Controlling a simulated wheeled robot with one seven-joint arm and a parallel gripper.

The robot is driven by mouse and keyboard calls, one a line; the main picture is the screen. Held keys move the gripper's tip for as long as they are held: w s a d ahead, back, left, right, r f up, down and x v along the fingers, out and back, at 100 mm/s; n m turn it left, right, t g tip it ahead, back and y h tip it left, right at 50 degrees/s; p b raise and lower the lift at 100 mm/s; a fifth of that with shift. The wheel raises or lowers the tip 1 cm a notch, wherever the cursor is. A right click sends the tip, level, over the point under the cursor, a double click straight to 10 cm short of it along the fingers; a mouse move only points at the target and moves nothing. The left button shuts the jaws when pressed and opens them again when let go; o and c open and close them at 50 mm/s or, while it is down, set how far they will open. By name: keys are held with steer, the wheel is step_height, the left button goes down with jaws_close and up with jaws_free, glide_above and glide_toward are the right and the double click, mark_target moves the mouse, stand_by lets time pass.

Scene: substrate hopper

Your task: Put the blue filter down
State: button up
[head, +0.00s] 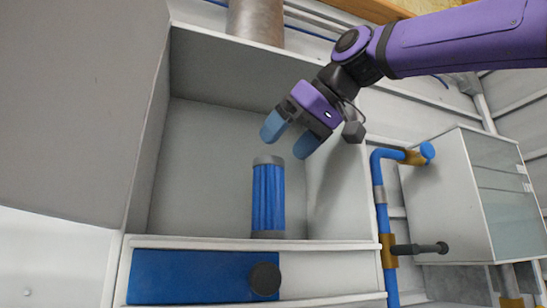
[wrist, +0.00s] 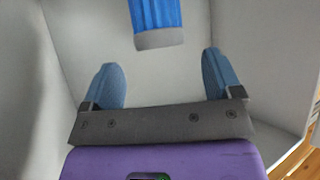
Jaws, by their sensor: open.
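The blue filter (head: 268,200) is a ribbed blue cylinder with grey end caps. In the head view it stands upright inside the open grey hopper (head: 205,165), near the front edge. In the wrist view the filter (wrist: 156,18) shows at the top, cut off by the frame, beyond the fingertips. My gripper (head: 288,140) is open and empty, just above the filter in the head view and apart from it. Its two blue fingers show wide apart in the wrist view (wrist: 160,80), with nothing between them.
A blue panel with a dark round knob (head: 265,279) is on the hopper's front. To the right are a blue pipe (head: 381,195) with a dark valve handle (head: 420,249) and a white box (head: 440,200). A metal cylinder (head: 256,22) is behind. The hopper's left side is empty.

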steer(key=v, duration=0.6)
steer(key=shift+s+d+r, duration=0.15)
steer(key=shift+s+r, duration=0.05)
stand_by(0.4)
